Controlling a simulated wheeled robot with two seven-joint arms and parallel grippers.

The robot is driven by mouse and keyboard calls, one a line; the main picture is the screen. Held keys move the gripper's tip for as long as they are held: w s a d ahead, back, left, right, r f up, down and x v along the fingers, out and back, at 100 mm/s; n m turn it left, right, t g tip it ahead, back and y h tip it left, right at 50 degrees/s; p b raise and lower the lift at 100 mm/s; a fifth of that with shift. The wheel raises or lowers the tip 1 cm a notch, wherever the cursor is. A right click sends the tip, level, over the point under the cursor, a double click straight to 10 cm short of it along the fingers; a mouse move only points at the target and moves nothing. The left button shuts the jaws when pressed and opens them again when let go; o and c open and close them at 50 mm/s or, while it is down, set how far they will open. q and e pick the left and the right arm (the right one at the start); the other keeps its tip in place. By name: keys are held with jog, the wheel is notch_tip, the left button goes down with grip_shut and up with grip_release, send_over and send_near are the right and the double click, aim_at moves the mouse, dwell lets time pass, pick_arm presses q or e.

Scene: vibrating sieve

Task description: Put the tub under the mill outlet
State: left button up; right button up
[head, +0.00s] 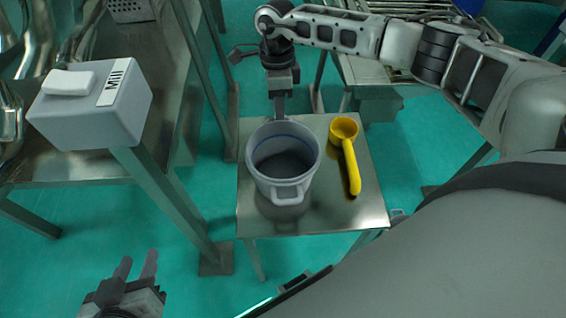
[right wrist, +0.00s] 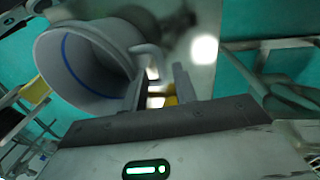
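The grey tub (head: 285,185) stands upright on a small metal table (head: 330,215), its near handle facing me. In the right wrist view the tub (right wrist: 80,65) shows its open mouth with a blue line inside and a handle beside my fingers. My right gripper (head: 281,108) points down at the tub's far side. Its fingers (right wrist: 162,88) are apart, with the handle close to their tips; I cannot tell if they touch it. My left gripper (head: 136,267) is open and empty at the lower left, away from the tub. The grey box labelled Mill (head: 90,105) is at the left; its outlet is not clearly visible.
A yellow scoop (head: 350,160) lies on the small table right of the tub. A steel bench (head: 80,170) stands left with its leg (head: 165,200) between the mill and small table. Green floor (head: 60,270) is open at the lower left.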

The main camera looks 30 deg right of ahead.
jog(key=f, duration=0.4)
jog(key=shift+s+a, duration=0.2)
jog(key=shift+s, duration=0.05)
grip_shut()
jog(key=shift+r, duration=0.2)
